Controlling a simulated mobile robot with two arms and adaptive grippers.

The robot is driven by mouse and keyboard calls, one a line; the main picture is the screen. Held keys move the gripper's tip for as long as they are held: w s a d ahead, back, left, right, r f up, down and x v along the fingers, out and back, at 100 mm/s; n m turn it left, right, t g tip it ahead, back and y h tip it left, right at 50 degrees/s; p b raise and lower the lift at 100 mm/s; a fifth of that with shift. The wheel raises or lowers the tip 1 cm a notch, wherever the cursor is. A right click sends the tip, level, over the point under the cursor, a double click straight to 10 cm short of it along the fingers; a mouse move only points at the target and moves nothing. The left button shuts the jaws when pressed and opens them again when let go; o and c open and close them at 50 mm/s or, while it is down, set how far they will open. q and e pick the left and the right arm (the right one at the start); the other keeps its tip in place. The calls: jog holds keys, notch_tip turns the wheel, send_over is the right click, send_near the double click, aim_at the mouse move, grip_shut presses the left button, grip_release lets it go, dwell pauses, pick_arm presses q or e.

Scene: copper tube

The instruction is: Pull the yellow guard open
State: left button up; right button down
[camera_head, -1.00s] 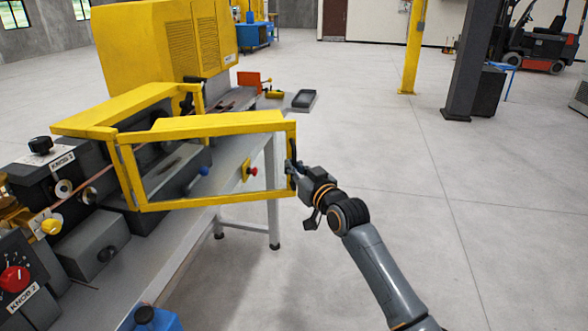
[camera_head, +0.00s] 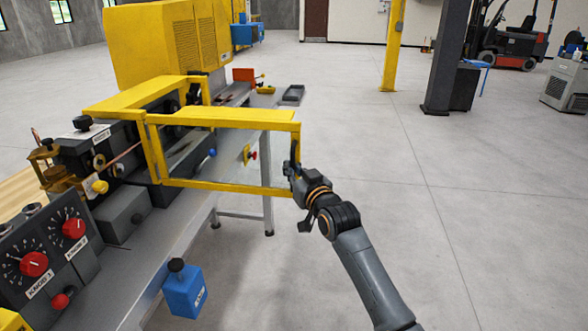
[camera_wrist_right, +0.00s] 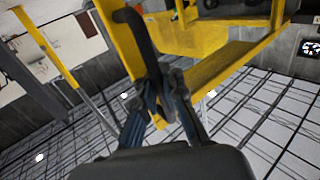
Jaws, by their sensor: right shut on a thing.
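The yellow guard (camera_head: 222,117) is a framed door that stands swung out from the machine, hinged at its left side. Its free right edge carries a black handle, which shows in the right wrist view (camera_wrist_right: 140,38). My right gripper (camera_head: 292,172) is shut on this handle at the outer edge of the guard. In the wrist view the two fingers of the right gripper (camera_wrist_right: 165,92) close around the lower part of the handle. My left gripper is not in view.
A yellow machine housing (camera_head: 165,45) stands behind. The grey floor (camera_head: 480,220) to the right is clear, with a dark pillar (camera_head: 452,60) further back.

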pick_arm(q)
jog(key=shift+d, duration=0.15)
pick_arm(e)
jog(key=shift+w+d, duration=0.1)
jog(key=shift+d, duration=0.05)
jog(key=c, duration=1.4)
grip_release()
jog(key=shift+d, duration=0.15)
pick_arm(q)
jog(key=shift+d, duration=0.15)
pick_arm(e)
jog(key=shift+s, duration=0.3)
jog(key=v, duration=1.1)
jog(key=shift+s+d, duration=0.25)
jog(key=shift+d, duration=0.05)
